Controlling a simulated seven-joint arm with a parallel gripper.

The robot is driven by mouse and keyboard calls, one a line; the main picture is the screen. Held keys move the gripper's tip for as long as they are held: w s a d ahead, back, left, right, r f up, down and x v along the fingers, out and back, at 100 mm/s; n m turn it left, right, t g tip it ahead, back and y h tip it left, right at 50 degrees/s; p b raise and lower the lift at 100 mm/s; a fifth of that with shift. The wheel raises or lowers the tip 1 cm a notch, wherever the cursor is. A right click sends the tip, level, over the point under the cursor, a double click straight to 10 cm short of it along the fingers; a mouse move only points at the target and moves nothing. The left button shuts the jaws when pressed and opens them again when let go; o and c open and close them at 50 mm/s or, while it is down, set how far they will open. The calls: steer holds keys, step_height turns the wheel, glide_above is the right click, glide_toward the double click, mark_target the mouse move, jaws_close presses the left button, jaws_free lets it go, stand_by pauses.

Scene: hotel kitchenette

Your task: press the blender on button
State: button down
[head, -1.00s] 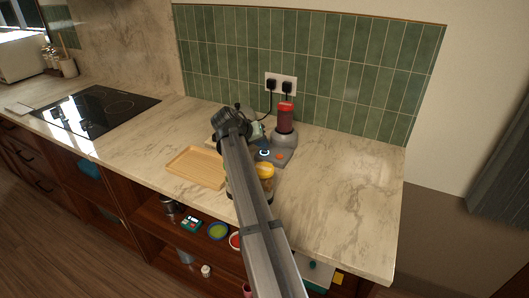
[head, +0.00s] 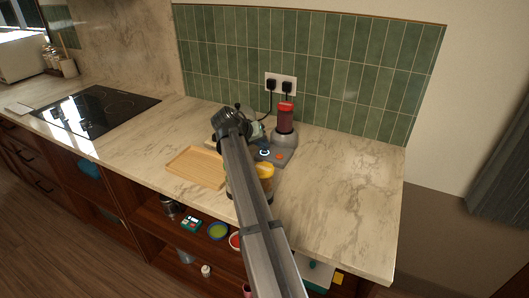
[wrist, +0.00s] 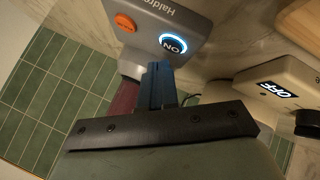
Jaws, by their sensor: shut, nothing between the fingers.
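The blender (head: 284,130) stands near the tiled wall, with a dark red jar on a grey base (head: 287,153). The base's front carries a round ON button (wrist: 173,43) with a glowing blue-white ring and an orange button (wrist: 125,22). The ON button also shows in the head view (head: 264,152). My gripper (wrist: 160,66) is shut and empty, its blue fingers together. The fingertips are close to the ON button, just below it in the wrist view. I cannot tell whether they touch the base. My arm hides part of the counter in the head view.
A second pale appliance with an OFF display (wrist: 279,90) stands beside the blender. A wooden tray (head: 196,167) lies to the left on the counter. The counter to the right is clear.

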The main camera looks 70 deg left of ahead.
mark_target(262, 152)
steer(key=shift+f, duration=0.1)
steer(key=shift+f, duration=0.35)
steer(key=shift+f, duration=0.35)
stand_by(1.0)
steer(key=shift+r, duration=0.8)
steer(key=shift+r, duration=2.5)
